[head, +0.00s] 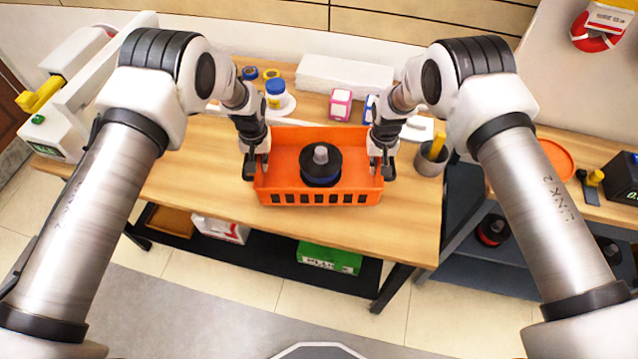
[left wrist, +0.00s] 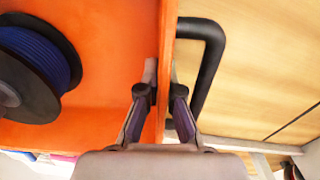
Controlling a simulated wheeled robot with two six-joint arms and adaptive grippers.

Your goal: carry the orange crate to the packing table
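The orange crate (head: 285,146) appears to rest upright on a wooden table (head: 200,165), with a dark spool (head: 321,168) inside. The spool's blue winding shows in the left wrist view (left wrist: 35,62). My left gripper (head: 256,168) is at the crate's left wall, a finger on each side; the left wrist view shows the fingertips closed in against the wall (left wrist: 167,45). A black bent bar (left wrist: 212,50) stands just outside that wall. My right gripper (head: 382,168) straddles the right wall in a matching pose. Which table is the packing table cannot be told.
Behind the crate are a white box (head: 345,74), a blue-capped jar (head: 276,88), tape rolls and a pink box (head: 340,104). A grey cup (head: 431,158) stands right of my right gripper. A second table at right holds an orange tray (head: 555,160). Floor (head: 210,305) is clear in front.

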